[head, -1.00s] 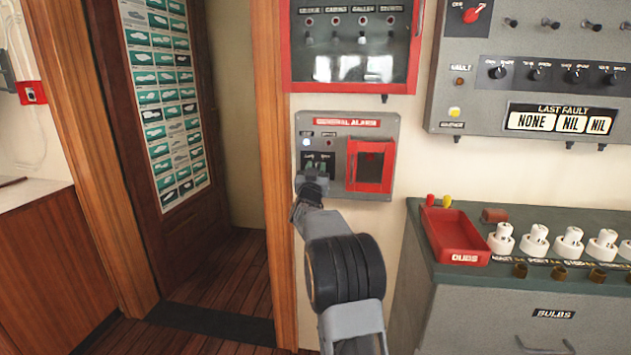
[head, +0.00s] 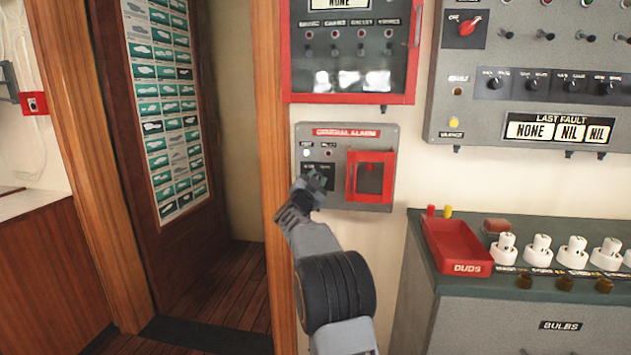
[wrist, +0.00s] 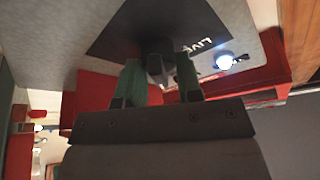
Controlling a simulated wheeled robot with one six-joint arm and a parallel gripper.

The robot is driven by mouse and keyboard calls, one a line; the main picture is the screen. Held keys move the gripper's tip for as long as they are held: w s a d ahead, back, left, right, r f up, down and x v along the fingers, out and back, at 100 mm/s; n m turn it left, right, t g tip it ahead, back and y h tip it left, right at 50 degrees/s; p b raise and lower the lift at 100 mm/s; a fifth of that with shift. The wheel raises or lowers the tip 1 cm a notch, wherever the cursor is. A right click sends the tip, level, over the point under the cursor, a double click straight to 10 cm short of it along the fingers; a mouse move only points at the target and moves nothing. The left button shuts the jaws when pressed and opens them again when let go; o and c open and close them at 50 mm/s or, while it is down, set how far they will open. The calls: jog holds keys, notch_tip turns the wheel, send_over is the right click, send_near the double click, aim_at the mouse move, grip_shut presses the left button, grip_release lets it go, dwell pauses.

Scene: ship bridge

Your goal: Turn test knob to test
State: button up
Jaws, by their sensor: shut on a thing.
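The grey general alarm panel (head: 338,133) is on the wall in the head view, with a lit white lamp, a dark lamp and a red-framed box on its right. My gripper (head: 317,180) is at the panel's lower left, in front of the dark knob plate, and sits tilted. In the wrist view its two green fingers (wrist: 158,82) are closed around the dark test knob (wrist: 154,47) on the black plate (wrist: 118,30). The knob is mostly hidden by my gripper in the head view. I cannot read the knob's exact position.
A red-framed cabinet (head: 350,98) hangs just above the panel. A grey fault panel (head: 480,120) is at upper right. A counter with a red duds tray (head: 458,268) and several white bulb holders stands at lower right. A wooden door frame (head: 268,130) is close on the left.

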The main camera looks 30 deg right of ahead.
jog(key=shift+r, duration=0.1)
dwell(0.3)
jog(key=o, duration=0.9)
jog(key=shift+a, duration=0.1)
jog(key=v, duration=1.3)
jog(key=shift+a+b, duration=0.3)
jog(key=shift+b, duration=0.1)
jog(key=shift+s, duration=0.15)
jog(key=shift+f, duration=0.25)
